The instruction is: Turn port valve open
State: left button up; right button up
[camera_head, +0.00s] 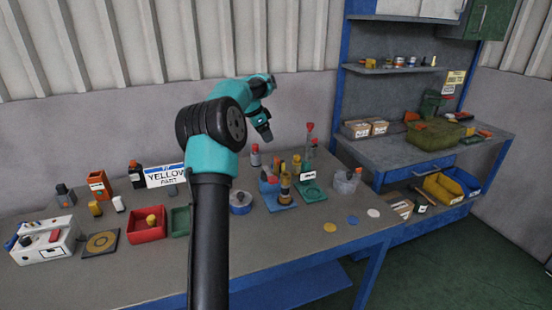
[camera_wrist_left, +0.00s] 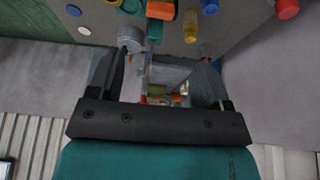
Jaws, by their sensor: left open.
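My left gripper (camera_head: 264,132) is in the air above the back of the workbench and points down, small in the head view. In the left wrist view its two fingers (camera_wrist_left: 165,75) stand apart with nothing held between them. No part is clearly recognisable as the port valve. A blue stand (camera_head: 282,203) holds upright parts, some orange-topped. Beside it are a green base (camera_head: 312,191) and a blue round piece (camera_head: 240,201). The gripper is apart from all of these. My right gripper is not in view.
A clear tub (camera_head: 346,182) stands at right. A shelf unit (camera_head: 420,150) stands beyond.

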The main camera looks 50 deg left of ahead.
aim_at(277, 158)
pick_arm(q)
jog(key=x, duration=1.2)
jog(key=shift+w+f, duration=0.1)
jog(key=shift+f, duration=0.1)
jog(key=shift+c, duration=0.3)
jog(key=c, duration=0.9)
jog(key=shift+o, duration=0.2)
